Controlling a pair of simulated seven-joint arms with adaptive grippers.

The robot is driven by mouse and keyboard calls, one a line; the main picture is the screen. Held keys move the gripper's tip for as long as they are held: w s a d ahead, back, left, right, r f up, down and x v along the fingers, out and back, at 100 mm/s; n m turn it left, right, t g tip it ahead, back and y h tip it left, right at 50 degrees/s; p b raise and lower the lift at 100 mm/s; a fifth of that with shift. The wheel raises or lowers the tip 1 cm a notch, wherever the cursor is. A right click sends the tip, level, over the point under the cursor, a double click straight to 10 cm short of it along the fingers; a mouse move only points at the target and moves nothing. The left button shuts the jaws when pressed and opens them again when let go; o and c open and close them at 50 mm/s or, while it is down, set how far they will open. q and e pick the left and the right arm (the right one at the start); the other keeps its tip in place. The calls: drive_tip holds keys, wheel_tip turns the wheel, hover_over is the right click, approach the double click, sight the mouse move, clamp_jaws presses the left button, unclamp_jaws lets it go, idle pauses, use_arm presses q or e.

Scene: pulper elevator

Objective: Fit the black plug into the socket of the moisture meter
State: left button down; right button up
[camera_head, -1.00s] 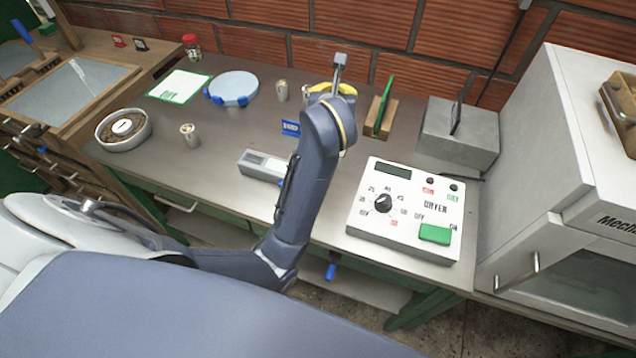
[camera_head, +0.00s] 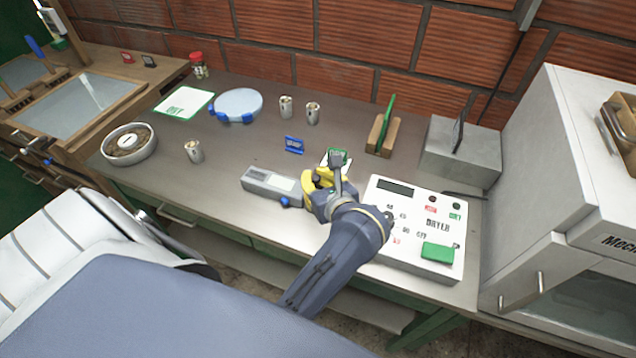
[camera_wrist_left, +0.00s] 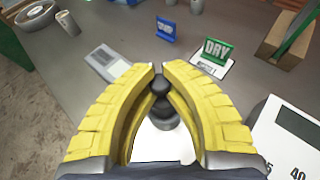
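The moisture meter (camera_head: 272,183) is a grey box lying on the bench left of my left gripper; it also shows in the left wrist view (camera_wrist_left: 107,62). My left gripper (camera_head: 318,178), with yellow fingers, is between the meter and the dryer panel. In the left wrist view, the curved fingers (camera_wrist_left: 161,72) come close together at the tips. A black knobbed piece (camera_wrist_left: 160,85), likely the black plug, shows between them; I cannot tell whether they grip it. A white surface shows below it. The meter's socket cannot be made out. My right gripper is not in view.
The white dryer panel (camera_head: 415,190) is close on the right. A green DRY sign (camera_head: 338,156) and a blue sign (camera_head: 294,145) stand behind. Metal cups (camera_head: 193,151) and a wooden holder (camera_head: 382,135) stand on the bench.

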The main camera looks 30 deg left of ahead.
sight(315, 185)
use_arm(q)
drive_tip(key=shift+f, duration=1.6)
drive_tip(key=c, duration=1.5)
unclamp_jaws()
drive_tip(key=shift+f, duration=0.1)
drive_tip(key=shift+c, duration=0.2)
drive_tip(key=shift+r, duration=0.2)
drive_tip(key=shift+v, duration=2.75)
drive_tip(key=shift+a, duration=0.15)
